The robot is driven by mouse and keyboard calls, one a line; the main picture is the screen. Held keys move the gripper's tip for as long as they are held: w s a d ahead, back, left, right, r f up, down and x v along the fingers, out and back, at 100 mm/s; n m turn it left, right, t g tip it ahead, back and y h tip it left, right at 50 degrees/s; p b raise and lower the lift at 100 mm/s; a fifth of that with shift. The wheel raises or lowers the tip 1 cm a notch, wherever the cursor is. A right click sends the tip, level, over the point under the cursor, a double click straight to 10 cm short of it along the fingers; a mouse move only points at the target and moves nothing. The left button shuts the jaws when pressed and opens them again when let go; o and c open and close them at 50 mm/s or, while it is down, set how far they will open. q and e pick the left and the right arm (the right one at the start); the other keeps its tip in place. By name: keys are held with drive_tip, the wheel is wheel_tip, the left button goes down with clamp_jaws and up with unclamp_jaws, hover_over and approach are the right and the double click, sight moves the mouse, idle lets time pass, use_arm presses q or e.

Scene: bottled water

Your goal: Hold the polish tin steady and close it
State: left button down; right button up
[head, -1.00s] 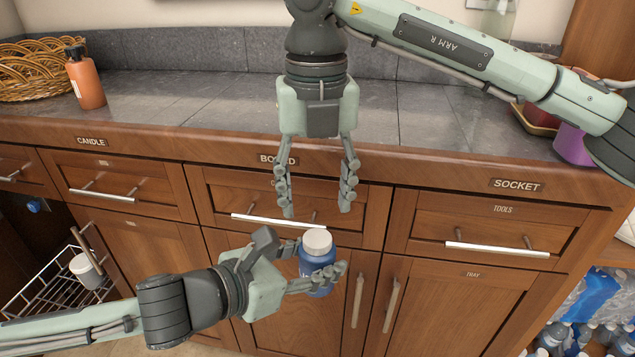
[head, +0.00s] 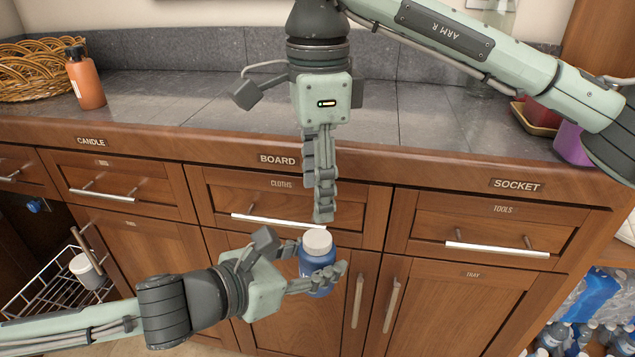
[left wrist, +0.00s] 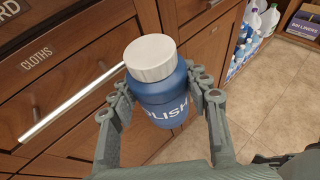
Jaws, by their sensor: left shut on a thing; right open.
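The polish tin (head: 318,270) is a blue bottle-shaped container with a white lid (head: 317,242) on top. My left gripper (head: 322,279) is shut on its blue body and holds it in front of the cabinet doors. In the left wrist view the tin (left wrist: 160,105) stands between the two fingers, its lettering partly showing and the lid (left wrist: 151,57) seated on its top. My right gripper (head: 322,215) is open and empty, pointing down just above the lid, apart from it. It is seen edge-on, so one finger largely hides the other.
The counter (head: 190,100) runs behind, with an orange bottle (head: 86,80) and wicker basket (head: 38,68) at left. The cloths drawer handle (head: 275,221) is close behind the grippers. A wire rack (head: 60,290) with a white container (head: 84,270) is at lower left.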

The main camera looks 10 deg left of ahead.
sight(317, 238)
drive_tip(key=shift+f, duration=4.05)
drive_tip(key=c, duration=1.2)
drive_tip(key=shift+m, duration=0.9)
drive_tip(key=shift+c, duration=0.2)
drive_tip(key=o, duration=1.4)
wheel_tip(317, 238, up, 12)
drive_tip(key=shift+r, duration=0.1)
